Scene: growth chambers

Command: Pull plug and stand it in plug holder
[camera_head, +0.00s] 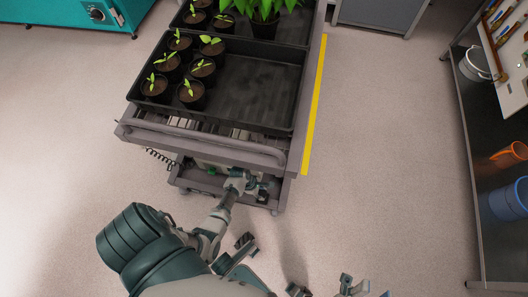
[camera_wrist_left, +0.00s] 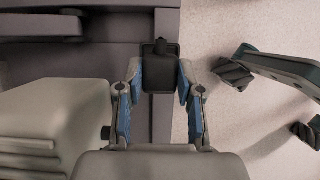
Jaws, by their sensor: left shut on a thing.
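My left gripper (camera_head: 238,182) reaches to the front of the cart's lower shelf. In the left wrist view its two fingers (camera_wrist_left: 160,88) are shut on a dark, blocky plug (camera_wrist_left: 160,72), with a narrower stub pointing away from me. In the head view the plug is too small and covered to make out. I cannot tell whether it is seated in anything. I cannot pick out the plug holder with certainty. Part of what seems to be my right gripper (camera_head: 352,286) shows at the bottom edge of the head view, cut off; its opening is unclear.
The cart (camera_head: 200,146) carries a black tray (camera_head: 262,92) with several potted seedlings. A coiled dark cord (camera_head: 159,158) hangs at its left front. A pale box (camera_wrist_left: 50,115) is left of my left gripper. A metal shelf (camera_head: 462,130) stands right; floor between is clear.

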